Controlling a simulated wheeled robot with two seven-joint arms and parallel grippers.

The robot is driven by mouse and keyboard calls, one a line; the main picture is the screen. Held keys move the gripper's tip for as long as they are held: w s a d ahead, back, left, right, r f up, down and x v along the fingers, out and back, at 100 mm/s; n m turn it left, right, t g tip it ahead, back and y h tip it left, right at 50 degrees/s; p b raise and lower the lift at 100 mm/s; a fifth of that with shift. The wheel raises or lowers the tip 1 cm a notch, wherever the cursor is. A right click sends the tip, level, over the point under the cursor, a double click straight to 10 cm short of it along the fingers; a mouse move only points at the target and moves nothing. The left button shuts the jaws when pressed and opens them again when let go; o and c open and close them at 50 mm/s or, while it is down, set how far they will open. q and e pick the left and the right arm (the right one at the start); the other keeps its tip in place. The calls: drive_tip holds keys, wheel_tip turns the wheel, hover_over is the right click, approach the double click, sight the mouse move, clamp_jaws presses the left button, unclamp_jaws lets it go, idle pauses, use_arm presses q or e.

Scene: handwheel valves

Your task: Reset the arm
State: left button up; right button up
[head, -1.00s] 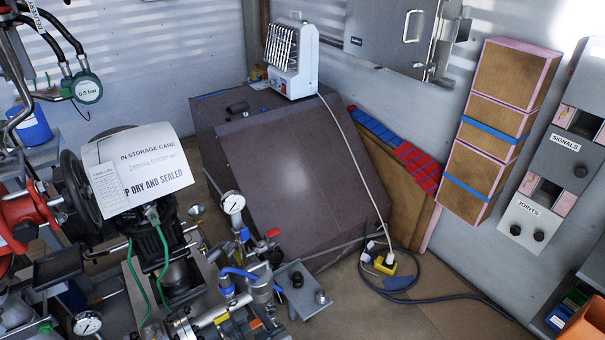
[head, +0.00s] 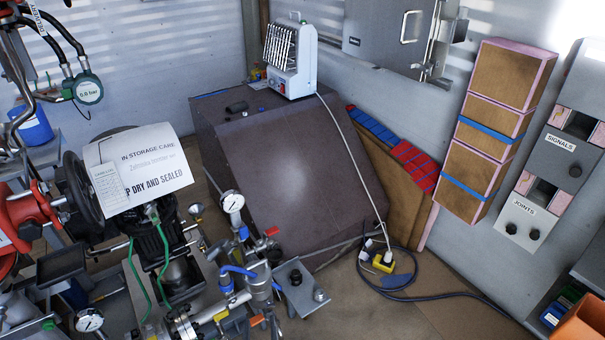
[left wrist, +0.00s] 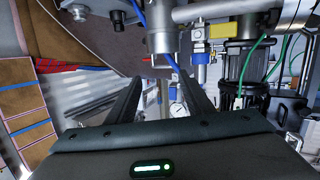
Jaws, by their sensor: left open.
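My left gripper (left wrist: 160,74) shows in the left wrist view as two dark fingers standing apart, with no object held between them. Beyond the fingers are metal pipes and a blue hose (left wrist: 172,50); I cannot tell how close they are. In the head view I cannot clearly pick the left gripper out from the crowded lower left. A dark handwheel (head: 76,182) stands there beside a red valve body (head: 32,212), partly hidden by a paper sign (head: 150,165). My right gripper is not in view.
A pressure gauge (head: 232,202) and pipework fill the lower middle. A large brown cabinet (head: 290,175) carries a white heater (head: 290,62). A cable runs to a yellow socket block (head: 383,262). Stacked boxes (head: 487,125) stand at the right wall.

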use_arm(q)
drive_tip(key=s+f+m+g+h+p, duration=0.1)
drive_tip(key=s+f+m+g+h, duration=0.35)
drive_tip(key=s+f, duration=0.7)
drive_tip(key=s+a+f+g, duration=0.2)
drive_tip(key=s+a+f, duration=0.1)
drive_tip(key=s, duration=0.4)
drive_tip(key=s+a+f+g+y+p, duration=0.1)
drive_tip(key=s+a+f+g, duration=0.2)
drive_tip(key=s+f, duration=0.3)
drive_tip(key=shift+s+a+g, duration=0.35)
drive_tip(key=shift+s+a, duration=0.3)
drive_tip(key=shift+s, duration=0.15)
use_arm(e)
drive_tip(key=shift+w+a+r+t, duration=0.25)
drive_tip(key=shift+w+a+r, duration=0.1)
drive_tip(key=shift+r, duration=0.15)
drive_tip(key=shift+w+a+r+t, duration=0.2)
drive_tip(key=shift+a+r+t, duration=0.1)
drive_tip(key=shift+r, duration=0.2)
use_arm(q)
drive_tip(key=shift+r, duration=0.1)
drive_tip(key=c, duration=0.4)
drive_tip(key=shift+w+d, duration=0.1)
drive_tip(key=shift+w, duration=0.05)
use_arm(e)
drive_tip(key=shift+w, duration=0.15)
